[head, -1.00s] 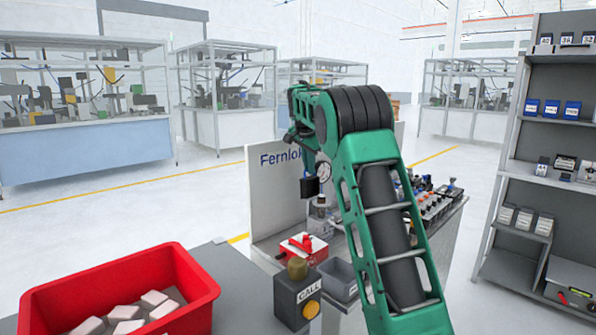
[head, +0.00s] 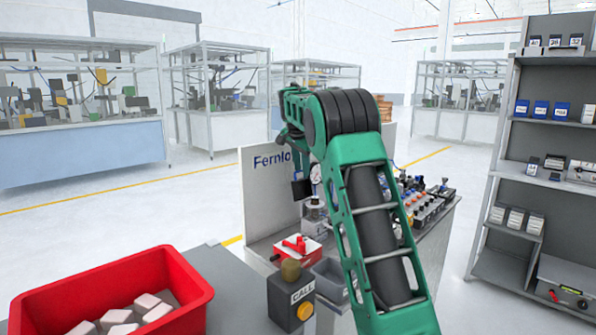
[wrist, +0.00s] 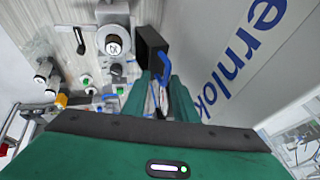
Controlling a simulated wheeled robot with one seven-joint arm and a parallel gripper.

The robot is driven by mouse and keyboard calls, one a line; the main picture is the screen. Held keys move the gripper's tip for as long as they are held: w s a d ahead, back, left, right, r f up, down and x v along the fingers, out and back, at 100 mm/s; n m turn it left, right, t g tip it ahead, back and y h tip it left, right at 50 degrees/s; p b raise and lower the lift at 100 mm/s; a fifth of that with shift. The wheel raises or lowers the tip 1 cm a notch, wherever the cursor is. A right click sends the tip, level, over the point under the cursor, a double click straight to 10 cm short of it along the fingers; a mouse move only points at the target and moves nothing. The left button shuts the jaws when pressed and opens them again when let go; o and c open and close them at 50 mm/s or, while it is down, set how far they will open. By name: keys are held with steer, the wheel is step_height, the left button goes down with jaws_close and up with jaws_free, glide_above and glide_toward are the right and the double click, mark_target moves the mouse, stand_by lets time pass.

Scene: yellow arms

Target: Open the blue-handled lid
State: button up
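The black box with the blue handle shows in the wrist view: the box (wrist: 151,47) stands against the white panel, and its blue handle (wrist: 164,66) projects toward me. My gripper (wrist: 160,82) has its two green fingers apart, with the handle near and partly between the fingertips. Whether either finger touches it I cannot tell. In the head view a small dark box (head: 301,188) hangs beside the panel, just below my arm's end. My fingertips are not clear there.
The lettered white panel (head: 266,205) stands behind the bench. A red valve box (head: 298,250), a grey bin (head: 329,280) and a call button box (head: 291,298) are close by. A red crate (head: 110,290) with pale blocks is at front left. Several knobs and fittings (head: 425,205) stand to the right.

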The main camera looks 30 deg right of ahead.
steer(key=shift+r, duration=0.1)
steer(key=v, duration=1)
steer(key=shift+a+r, duration=0.25)
